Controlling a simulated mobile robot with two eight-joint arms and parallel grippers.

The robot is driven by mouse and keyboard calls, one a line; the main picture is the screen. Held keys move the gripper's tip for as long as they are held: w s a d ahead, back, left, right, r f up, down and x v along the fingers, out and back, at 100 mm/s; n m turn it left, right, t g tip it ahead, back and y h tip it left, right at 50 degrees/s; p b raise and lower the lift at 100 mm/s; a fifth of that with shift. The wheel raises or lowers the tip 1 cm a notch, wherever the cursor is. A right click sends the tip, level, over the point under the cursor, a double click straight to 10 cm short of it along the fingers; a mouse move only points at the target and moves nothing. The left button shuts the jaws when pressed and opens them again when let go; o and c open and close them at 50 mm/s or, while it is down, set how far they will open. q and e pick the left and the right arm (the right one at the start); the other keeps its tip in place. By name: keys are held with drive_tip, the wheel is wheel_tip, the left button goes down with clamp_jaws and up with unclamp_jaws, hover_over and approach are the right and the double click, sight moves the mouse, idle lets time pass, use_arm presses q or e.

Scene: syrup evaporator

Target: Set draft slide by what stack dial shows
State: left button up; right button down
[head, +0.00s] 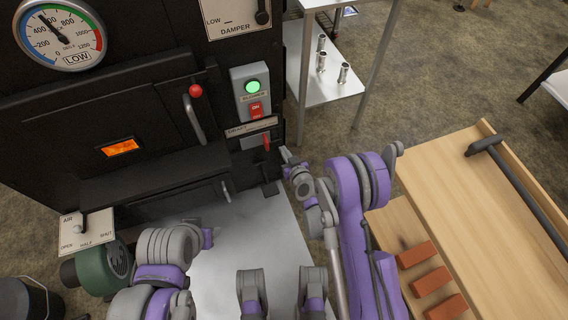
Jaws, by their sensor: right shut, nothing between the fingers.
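The round stack dial (60,33) is at the top left, with a blue, green and red band. Its needle points up-left, roughly between 400 and 600, near where blue meets green. A plate below its centre reads LOW. The draft slide (266,142) shows as a small red tab under a labelled plate (252,127) on the black front; the small lettering is hard to read. My right gripper (287,157) is shut and empty, just right of and slightly below the red tab, apparently apart from it. My left arm is at the lower left; its fingers (209,238) are not clear.
A switch box (250,91) with a lit green button is above the slide. A red-knobbed handle (195,108) is to the left. A DAMPER plate (231,15) is at the top and an AIR plate (87,231) lower left. A wooden bench (455,190) with bricks is right.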

wheel_tip(320, 180, down, 6)
drive_tip(key=b+x, duration=0.2)
drive_tip(key=x, duration=0.3)
drive_tip(key=b+x, duration=0.2)
drive_tip(key=x, duration=0.3)
drive_tip(key=shift+w+r, duration=0.15)
drive_tip(key=shift+r, duration=0.05)
use_arm(q)
drive_tip(key=shift+w+f, duration=0.2)
drive_tip(key=shift+f, duration=1.25)
drive_tip(key=shift+w+f, duration=0.2)
drive_tip(key=shift+f, duration=1.2)
use_arm(e)
drive_tip(key=shift+w+a+f, duration=0.1)
drive_tip(key=shift+w+a, duration=0.15)
drive_tip(key=shift+w, duration=0.4)
